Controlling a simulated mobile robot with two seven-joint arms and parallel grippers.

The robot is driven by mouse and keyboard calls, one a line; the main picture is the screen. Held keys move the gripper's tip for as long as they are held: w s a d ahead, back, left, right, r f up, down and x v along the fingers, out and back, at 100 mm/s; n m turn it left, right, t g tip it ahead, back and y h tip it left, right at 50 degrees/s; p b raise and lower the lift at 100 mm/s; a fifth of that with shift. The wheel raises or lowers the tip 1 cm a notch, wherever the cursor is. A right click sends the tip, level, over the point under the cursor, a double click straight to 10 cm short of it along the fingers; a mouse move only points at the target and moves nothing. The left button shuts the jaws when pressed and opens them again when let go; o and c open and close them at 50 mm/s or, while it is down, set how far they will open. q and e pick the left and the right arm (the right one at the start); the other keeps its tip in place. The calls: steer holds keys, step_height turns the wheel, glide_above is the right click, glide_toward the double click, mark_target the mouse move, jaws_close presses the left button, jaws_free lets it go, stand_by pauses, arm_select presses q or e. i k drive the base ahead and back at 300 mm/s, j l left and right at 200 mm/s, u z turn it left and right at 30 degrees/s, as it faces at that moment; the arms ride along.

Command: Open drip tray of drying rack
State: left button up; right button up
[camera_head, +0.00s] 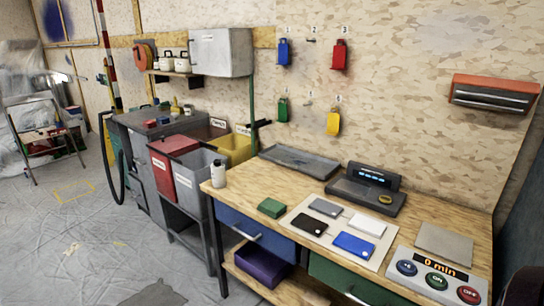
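I cannot make out a thing that is clearly a drying rack or its drip tray in the head view. A shallow dark grey tray (283,154) lies flat at the back left of the wooden workbench (243,196), against the wall. An orange unit with grey bars (492,95) is mounted on the wall at the upper right. Neither of my grippers can be made out in this view.
The bench has a blue drawer (255,238) and a green drawer (340,285), both shut. Red (172,145) and grey (203,158) bins stand at its left. A folding chair (40,128) stands far left. The sheeted floor (90,235) is mostly clear.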

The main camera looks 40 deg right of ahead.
mark_target(322, 168)
steer(key=i+j+z, duration=0.15)
steer(key=i+z, duration=0.35)
steer(key=i+j+z, duration=0.45)
steer(key=i, duration=0.2)
steer(key=i+j+z, duration=0.5)
